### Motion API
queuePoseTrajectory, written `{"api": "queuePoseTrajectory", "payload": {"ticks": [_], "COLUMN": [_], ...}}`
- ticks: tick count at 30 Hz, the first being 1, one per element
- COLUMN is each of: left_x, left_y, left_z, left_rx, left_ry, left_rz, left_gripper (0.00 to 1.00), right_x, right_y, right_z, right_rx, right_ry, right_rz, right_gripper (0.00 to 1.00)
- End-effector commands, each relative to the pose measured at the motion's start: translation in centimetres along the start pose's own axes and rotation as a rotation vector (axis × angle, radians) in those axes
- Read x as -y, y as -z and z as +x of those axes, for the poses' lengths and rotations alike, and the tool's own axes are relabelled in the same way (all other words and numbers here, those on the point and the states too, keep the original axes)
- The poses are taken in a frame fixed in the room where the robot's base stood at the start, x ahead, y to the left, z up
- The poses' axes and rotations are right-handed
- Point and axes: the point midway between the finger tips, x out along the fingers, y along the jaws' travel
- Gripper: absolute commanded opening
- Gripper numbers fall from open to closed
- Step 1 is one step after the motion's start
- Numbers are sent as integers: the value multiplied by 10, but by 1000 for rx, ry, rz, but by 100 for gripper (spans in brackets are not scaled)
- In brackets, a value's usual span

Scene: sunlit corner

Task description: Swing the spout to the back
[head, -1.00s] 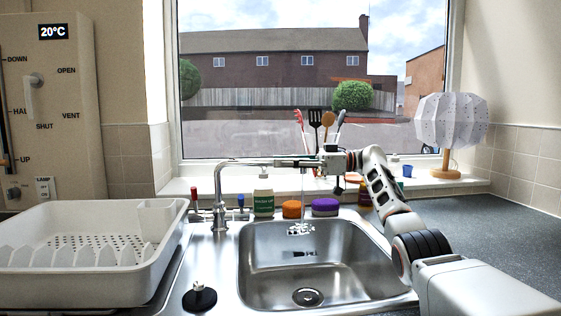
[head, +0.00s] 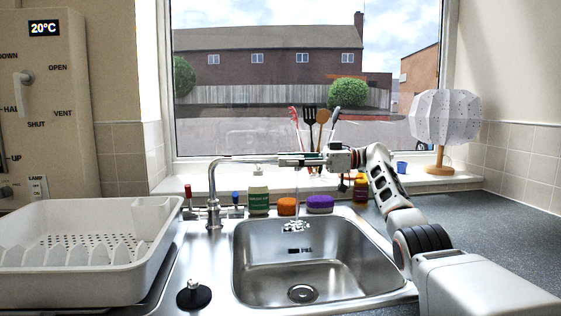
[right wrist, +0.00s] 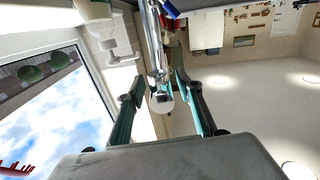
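The chrome tap's spout (head: 250,159) rises from its post at the sink's back left and reaches right over the basin. A thin stream of water (head: 297,208) falls from its end. My right gripper (head: 288,159) is at the spout's free end, coming from the right. In the right wrist view the spout end (right wrist: 162,101) lies between the two fingers of the right gripper (right wrist: 158,85), with a visible gap on each side, so the gripper looks open around it. In the head view the fingers hide the spout's tip. My left gripper is not in view.
The steel basin (head: 345,262) lies below. A utensil holder's tools (head: 310,118) and a lamp (head: 444,118) are by the window. A white dish rack (head: 75,287) fills the left.

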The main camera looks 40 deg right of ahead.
Motion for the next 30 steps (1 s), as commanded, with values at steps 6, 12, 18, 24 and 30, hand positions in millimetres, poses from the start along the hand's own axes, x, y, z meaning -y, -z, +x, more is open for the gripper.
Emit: {"api": "queuePoseTrajectory", "payload": {"ticks": [6,12,18,24,30], "left_x": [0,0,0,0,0], "left_y": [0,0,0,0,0], "left_z": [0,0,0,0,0], "left_rx": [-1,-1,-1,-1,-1], "left_ry": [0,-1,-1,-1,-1], "left_rz": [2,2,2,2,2], "left_gripper": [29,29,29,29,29], "right_x": [0,0,0,0,0], "right_y": [1,2,0,-1,-1], "right_z": [-49,-81,-94,-96,-96], "right_rx": [-2,-2,1,2,2], "right_ry": [-4,-3,-2,-2,-2], "right_rz": [0,0,0,0,0], "right_gripper": [36,36,36,36,36]}}
